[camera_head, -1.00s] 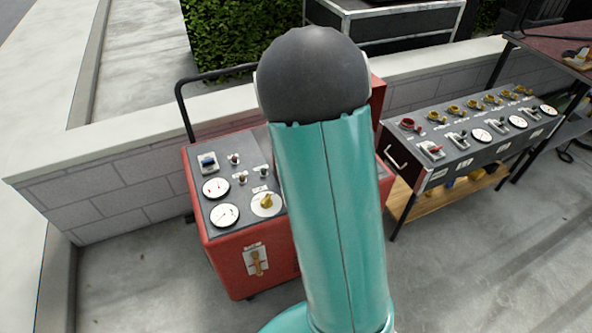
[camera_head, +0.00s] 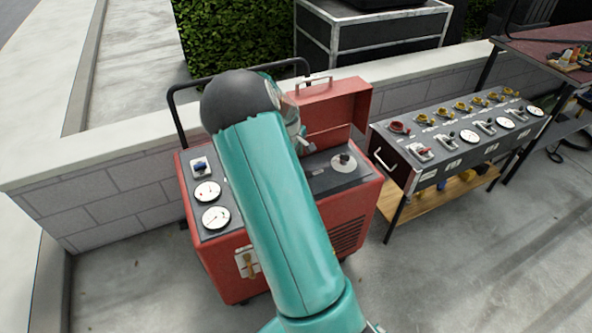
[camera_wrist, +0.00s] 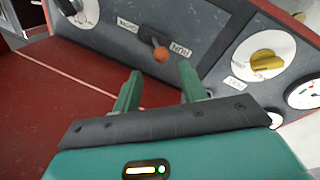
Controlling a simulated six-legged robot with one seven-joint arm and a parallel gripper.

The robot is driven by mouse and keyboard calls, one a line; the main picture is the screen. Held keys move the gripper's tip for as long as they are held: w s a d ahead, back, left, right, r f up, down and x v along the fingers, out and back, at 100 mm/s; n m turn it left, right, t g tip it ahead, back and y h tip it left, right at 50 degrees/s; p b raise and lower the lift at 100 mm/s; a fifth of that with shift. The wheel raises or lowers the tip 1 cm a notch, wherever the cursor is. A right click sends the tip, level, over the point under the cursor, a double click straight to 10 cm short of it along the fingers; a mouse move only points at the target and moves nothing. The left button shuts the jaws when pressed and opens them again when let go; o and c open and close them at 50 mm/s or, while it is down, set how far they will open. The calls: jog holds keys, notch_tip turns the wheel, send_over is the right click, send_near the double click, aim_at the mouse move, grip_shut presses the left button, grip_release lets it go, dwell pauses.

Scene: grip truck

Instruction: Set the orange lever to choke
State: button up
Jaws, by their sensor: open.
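The orange lever (camera_wrist: 161,54) shows in the wrist view on a dark panel, with a round orange knob. A label on its left seems to read CHOKE and one on its right RUN, both upside down. The knob leans down and a little to the right, nearer the RUN label. My gripper (camera_wrist: 158,74) is open, its two green fingers just short of the knob, one to each side of it in the picture. Nothing is between the fingers. In the head view my arm hides the lever and most of my gripper.
The red machine (camera_head: 225,270) has an open lid (camera_head: 335,105), gauges (camera_head: 216,217) and a tan front handle (camera_head: 250,263). A yellow knob (camera_wrist: 266,60) is right of the lever in the wrist view. A long valve console (camera_head: 455,140) stands to the right, a low wall (camera_head: 100,205) behind.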

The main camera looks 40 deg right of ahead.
jog(key=x, duration=0.8)
jog(key=shift+w+f, duration=0.1)
jog(key=shift+f, duration=0.25)
jog(key=shift+c, duration=0.2)
grip_shut()
